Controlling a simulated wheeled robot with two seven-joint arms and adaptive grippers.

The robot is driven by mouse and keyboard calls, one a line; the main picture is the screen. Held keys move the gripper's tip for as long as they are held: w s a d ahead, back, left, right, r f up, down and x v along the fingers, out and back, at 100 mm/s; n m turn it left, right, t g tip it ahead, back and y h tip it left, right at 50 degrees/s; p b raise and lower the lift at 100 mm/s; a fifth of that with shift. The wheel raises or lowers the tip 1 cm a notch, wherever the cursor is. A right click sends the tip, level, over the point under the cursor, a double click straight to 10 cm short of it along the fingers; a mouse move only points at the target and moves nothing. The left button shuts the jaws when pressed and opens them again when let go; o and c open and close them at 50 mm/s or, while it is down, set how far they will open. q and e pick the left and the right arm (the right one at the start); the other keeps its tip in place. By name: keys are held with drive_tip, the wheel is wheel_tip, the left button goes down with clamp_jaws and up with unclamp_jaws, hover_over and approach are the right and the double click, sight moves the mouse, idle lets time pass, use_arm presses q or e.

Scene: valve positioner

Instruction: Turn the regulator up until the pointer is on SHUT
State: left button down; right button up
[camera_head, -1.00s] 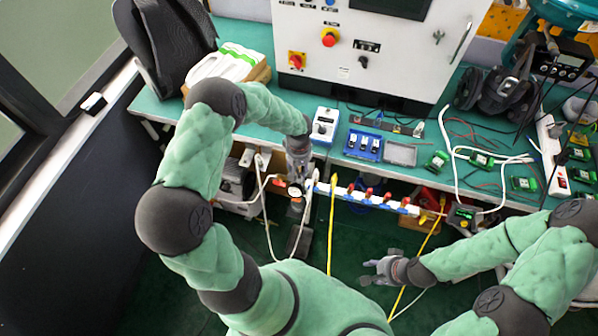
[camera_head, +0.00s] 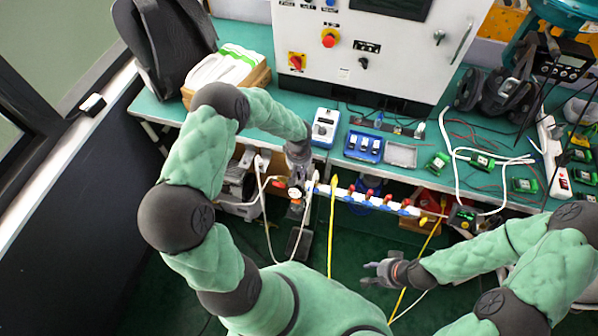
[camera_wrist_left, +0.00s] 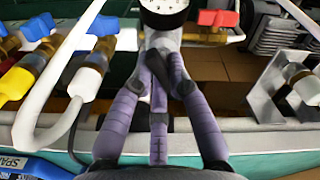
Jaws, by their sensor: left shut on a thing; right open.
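The regulator has a small round white dial (camera_head: 295,192) at the left end of the white manifold. In the left wrist view the dial (camera_wrist_left: 163,8) is cut by the top edge, above a grey body (camera_wrist_left: 162,40). Its pointer and the SHUT mark cannot be read. My left gripper (camera_head: 298,177) reaches down over the table's front edge to the regulator. In the left wrist view its purple-grey fingers (camera_wrist_left: 163,75) are closed together around the part under the dial, hiding most of it. My right gripper (camera_head: 369,272) is open and empty, low in front of the table.
The white manifold (camera_head: 340,192) carries several red and blue valve handles and runs right along the table's front. Yellow and white hoses (camera_head: 332,230) hang from it. A blue-and-white box (camera_head: 325,126) and a blue tray (camera_head: 363,146) stand near the green table's edge.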

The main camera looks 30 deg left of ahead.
use_arm(q)
drive_tip(key=m, duration=0.4)
drive_tip(key=shift+m, duration=0.4)
drive_tip(key=m, duration=0.5)
drive_tip(key=shift+s+m, duration=0.15)
drive_tip(key=shift+m, duration=0.15)
idle(0.3)
drive_tip(key=c, duration=1.2)
unclamp_jaws()
wheel_tip(320, 180, up, 12)
